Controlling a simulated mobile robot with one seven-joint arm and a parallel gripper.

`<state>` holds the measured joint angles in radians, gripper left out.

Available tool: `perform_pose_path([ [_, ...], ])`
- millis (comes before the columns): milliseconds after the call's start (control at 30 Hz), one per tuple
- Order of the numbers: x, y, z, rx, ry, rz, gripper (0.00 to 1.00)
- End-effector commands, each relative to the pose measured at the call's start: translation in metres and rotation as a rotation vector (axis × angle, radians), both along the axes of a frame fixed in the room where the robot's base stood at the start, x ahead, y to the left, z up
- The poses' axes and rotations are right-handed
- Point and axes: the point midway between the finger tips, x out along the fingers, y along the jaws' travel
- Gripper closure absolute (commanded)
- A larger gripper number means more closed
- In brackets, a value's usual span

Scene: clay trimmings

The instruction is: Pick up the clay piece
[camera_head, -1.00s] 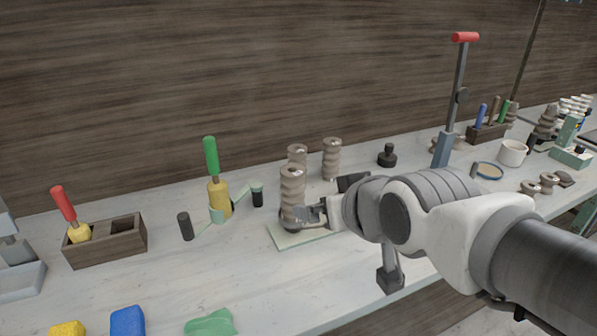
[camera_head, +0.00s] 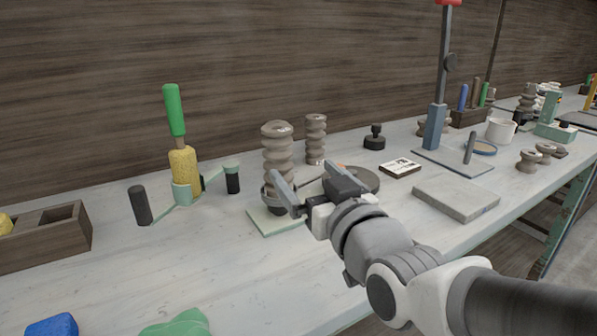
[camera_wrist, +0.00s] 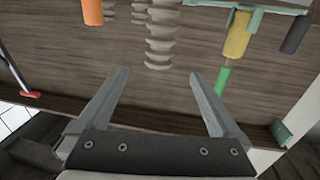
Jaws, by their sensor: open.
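Two tall ribbed grey-brown pieces that look like clay stand on the bench. The nearer ribbed column (camera_head: 278,150) rises from a dark base on a pale green mat (camera_head: 270,228); my gripper partly hides its lower part. The other ribbed column (camera_head: 316,140) stands behind to the right. I cannot tell which is the task's clay piece. My gripper (camera_head: 312,186) is open, its left finger in front of the nearer column's foot. In the wrist view, a ribbed column (camera_wrist: 161,40) appears upside down beyond the open, empty fingers of my gripper (camera_wrist: 158,77). I cannot tell any contact.
A yellow tool with a green handle (camera_head: 175,115) stands in a holder at the left. A dark round disc (camera_head: 358,178) lies just behind my gripper. A grey slab (camera_head: 455,198) lies to the right. The front left bench (camera_head: 240,285) has clear room.

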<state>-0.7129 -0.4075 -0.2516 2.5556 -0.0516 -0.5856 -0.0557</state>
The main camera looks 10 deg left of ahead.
Motion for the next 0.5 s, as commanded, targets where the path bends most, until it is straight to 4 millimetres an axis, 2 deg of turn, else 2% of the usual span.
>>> perform_pose_path([
  [500,0.033,0.019,0.003,-0.002,0.002,0.001,0.0],
])
